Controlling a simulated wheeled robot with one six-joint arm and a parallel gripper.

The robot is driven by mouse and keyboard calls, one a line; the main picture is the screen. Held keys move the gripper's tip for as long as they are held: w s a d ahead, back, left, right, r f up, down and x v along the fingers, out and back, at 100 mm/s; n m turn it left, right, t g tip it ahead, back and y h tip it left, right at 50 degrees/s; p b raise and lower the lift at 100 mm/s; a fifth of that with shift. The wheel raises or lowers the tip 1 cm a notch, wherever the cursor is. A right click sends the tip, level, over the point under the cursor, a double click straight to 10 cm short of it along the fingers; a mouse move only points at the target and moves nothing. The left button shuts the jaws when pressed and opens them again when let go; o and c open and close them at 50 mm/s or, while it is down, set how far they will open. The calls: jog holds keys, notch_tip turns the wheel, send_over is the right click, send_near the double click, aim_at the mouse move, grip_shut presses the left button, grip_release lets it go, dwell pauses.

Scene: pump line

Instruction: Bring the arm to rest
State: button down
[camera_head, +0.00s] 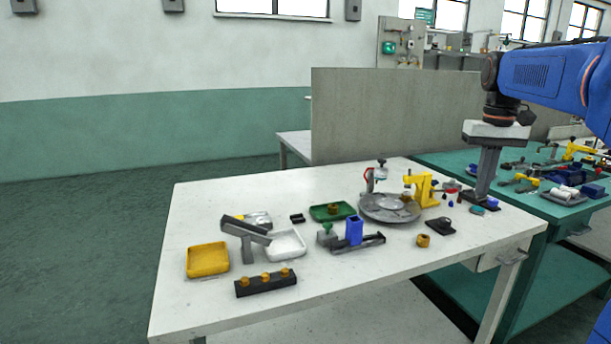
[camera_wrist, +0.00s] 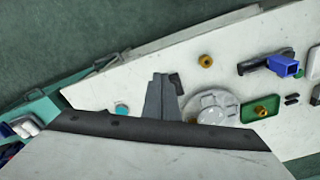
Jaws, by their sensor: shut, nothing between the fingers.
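My arm, blue with a dark wrist, reaches in from the right in the head view. My gripper (camera_head: 476,196) points down over the right end of the white table (camera_head: 400,283), with its grey fingers together and nothing between them. In the wrist view my gripper (camera_wrist: 164,78) also looks shut and empty. The gap between the fingertips and the tabletop is hard to judge. A small teal part (camera_head: 477,210) lies close to the fingertips.
A round grey turntable (camera_head: 388,208) and a yellow press (camera_head: 423,188) stand left of my gripper. A blue block (camera_head: 354,231), green tray (camera_head: 332,211) and yellow tray (camera_head: 207,260) lie farther left. A cluttered green bench (camera_head: 445,165) stands behind right. The table's front is mostly clear.

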jog(key=s+a+f+t, duration=0.1)
jog(key=s+a+f, duration=0.3)
jog(key=s+f, duration=0.3)
jog(key=s+a+f+n+t, duration=0.1)
jog(key=s+a+f, duration=0.4)
jog(key=s, duration=0.6)
jog(key=s+a+f+t, duration=0.2)
jog(key=s+a+f, duration=0.2)
jog(key=s+f, duration=0.5)
jog(key=shift+s+a+f+n, duration=0.25)
jog(key=shift+s+f+n, duration=0.05)
jog(key=shift+f+n, duration=0.15)
